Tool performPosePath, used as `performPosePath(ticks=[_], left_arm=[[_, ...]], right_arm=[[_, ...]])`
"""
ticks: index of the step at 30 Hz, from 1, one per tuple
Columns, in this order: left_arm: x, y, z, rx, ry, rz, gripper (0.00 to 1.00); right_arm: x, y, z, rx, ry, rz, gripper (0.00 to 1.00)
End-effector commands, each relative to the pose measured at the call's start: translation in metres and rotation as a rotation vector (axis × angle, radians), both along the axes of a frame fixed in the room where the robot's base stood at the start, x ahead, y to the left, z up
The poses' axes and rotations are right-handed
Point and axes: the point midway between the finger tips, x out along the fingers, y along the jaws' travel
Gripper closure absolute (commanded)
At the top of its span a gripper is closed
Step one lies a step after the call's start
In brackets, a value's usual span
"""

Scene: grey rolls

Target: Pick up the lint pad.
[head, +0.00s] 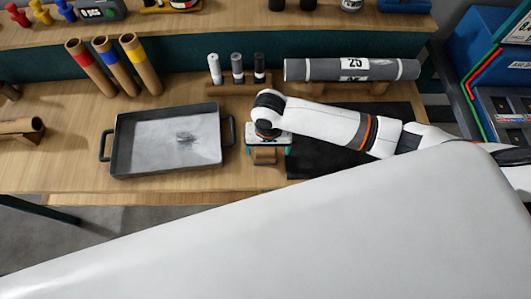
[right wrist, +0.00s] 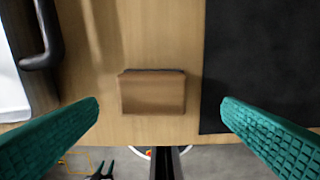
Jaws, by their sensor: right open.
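The lint pad appears to be the small brown block with a dark edge (right wrist: 152,93), lying on the wooden table. In the head view the brown block (head: 264,157) shows just below my right gripper (head: 268,148). In the right wrist view my right gripper (right wrist: 160,106) is open, with one teal finger on each side of the block and a clear gap to both. The block sits slightly left of the middle between the fingers. The gripper is above it and does not visibly touch it. My left gripper is not in view.
A dark-rimmed tray (head: 116,154) with a dark smudge inside stands to the left. A black mat (head: 320,162) lies just right of the block. The table's front edge is close.

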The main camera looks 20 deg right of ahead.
Motion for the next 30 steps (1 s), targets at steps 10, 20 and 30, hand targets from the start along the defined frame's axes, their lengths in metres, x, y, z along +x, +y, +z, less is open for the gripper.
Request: performPosePath(ticks=[10,20,30], left_arm=[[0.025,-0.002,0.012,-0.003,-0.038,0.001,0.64],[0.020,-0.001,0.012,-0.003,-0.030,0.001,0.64],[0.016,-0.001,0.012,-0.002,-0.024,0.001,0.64]], right_arm=[[0.004,0.006,-0.040,-0.001,0.003,0.000,0.11],[0.005,0.006,-0.054,0.001,-0.001,0.001,0.11],[0.005,0.006,-0.054,0.001,-0.001,0.001,0.58]])
